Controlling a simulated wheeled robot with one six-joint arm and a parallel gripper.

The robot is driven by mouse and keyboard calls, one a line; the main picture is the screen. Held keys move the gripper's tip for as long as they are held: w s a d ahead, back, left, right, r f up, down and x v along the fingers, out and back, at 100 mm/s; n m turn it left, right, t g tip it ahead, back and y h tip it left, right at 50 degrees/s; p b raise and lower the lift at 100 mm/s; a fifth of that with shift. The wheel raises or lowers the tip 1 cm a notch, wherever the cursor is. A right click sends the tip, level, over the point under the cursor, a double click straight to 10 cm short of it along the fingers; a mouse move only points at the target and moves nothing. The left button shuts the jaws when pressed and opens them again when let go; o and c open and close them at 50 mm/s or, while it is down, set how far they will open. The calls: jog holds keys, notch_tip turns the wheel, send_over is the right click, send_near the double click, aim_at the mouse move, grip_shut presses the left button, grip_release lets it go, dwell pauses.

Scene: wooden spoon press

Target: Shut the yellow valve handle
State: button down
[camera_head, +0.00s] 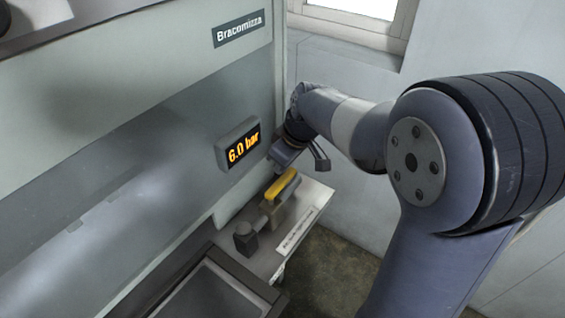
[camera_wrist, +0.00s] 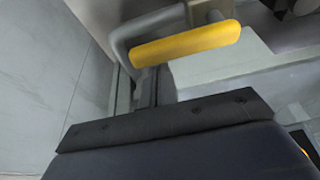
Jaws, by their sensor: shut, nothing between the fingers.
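The yellow valve handle (camera_head: 281,187) sits on a grey pipe fitting on the small ledge at the machine's right side. In the head view it lies along the pipe, slanting up to the right. In the wrist view the yellow handle (camera_wrist: 185,44) runs across the upper middle, near a bent grey pipe. My gripper (camera_head: 303,156) is just above and beyond the handle's upper end, seemingly apart from it. It is shut and empty. Its fingertips are small and partly hidden in the head view.
A display (camera_head: 240,147) reading 6.0 bar is on the machine panel (camera_head: 130,120) left of my gripper. A white label (camera_head: 297,230) lies on the ledge beside the valve. An open dark-rimmed bin (camera_head: 235,268) stands in front. A wall (camera_head: 345,75) closes the far side.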

jog(key=shift+s+d+m, duration=0.2)
jog(key=shift+d+m, duration=0.1)
jog(key=shift+m, duration=0.3)
jog(key=d+m, duration=0.1)
jog(key=s+m+h, duration=0.1)
jog(key=m, duration=0.1)
jog(key=shift+s+d+t, duration=0.2)
jog(key=shift+d+t, duration=0.15)
jog(key=shift+t, duration=0.05)
jog(key=s+d+m+h+b, duration=0.1)
jog(key=s+m+h+b, duration=0.2)
jog(key=s+m, duration=0.5)
jog(key=shift+d+m+h, duration=0.2)
jog(key=shift+m+h, duration=0.1)
jog(key=shift+m, duration=1.2)
jog(key=v, duration=1)
jog(key=shift+s+r+p, duration=0.3)
jog(key=shift+r+p, duration=0.05)
